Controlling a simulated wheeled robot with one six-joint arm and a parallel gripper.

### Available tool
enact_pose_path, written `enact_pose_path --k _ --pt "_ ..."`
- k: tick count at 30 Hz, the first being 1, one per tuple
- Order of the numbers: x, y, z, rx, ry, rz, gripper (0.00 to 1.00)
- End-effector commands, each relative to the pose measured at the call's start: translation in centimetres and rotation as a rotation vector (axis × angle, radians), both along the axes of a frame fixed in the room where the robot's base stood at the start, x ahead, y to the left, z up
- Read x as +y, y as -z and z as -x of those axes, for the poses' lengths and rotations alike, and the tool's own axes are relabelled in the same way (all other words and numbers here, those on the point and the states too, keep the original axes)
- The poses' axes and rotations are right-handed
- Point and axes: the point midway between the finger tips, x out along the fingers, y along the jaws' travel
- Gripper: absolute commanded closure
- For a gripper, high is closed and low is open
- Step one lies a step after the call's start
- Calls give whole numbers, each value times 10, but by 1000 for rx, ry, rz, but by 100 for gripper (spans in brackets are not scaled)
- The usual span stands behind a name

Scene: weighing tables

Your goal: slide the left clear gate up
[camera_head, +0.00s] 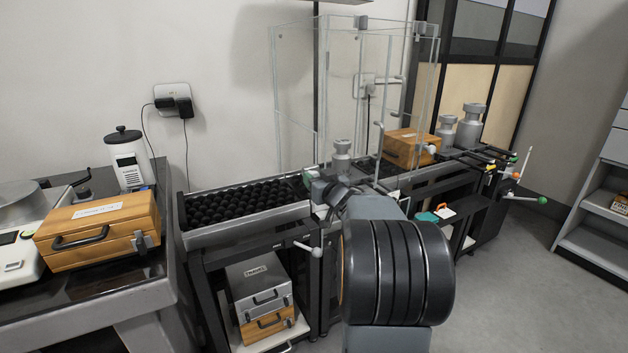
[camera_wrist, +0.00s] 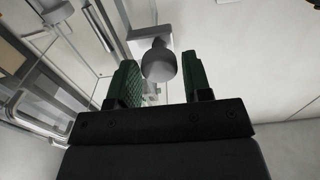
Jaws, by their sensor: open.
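The clear enclosure (camera_head: 345,80) stands on the middle table in the head view. Its left clear gate (camera_head: 294,95) looks like the tall pane on the left side; its lower edge is partly hidden by my arm. My gripper (camera_head: 311,184) is low at the enclosure's left front, mostly hidden behind my wrist. In the wrist view my gripper (camera_wrist: 162,70) is open, with green pads apart. A grey rounded knob-like thing (camera_wrist: 158,62) shows between or beyond the pads; I cannot tell contact. Clear panes and a bent bar handle (camera_wrist: 28,92) show at the left there.
A silver weight (camera_head: 342,157) shows through the panes. A black studded tray (camera_head: 240,203) lies left of the enclosure. A wooden case (camera_head: 408,148) and large weights (camera_head: 470,127) stand to the right. Rods with coloured knobs (camera_head: 542,200) stick out at the far right.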

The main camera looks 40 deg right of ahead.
Motion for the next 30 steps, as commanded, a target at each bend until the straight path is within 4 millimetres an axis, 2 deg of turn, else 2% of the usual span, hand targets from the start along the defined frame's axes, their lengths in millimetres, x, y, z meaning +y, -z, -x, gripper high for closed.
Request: enact_pose_path --k 6,16,30 --pt "-2 0 -13 0 1 -1 55" --pt "-2 0 -15 0 1 -1 55" --pt "-2 0 -15 0 1 0 100"
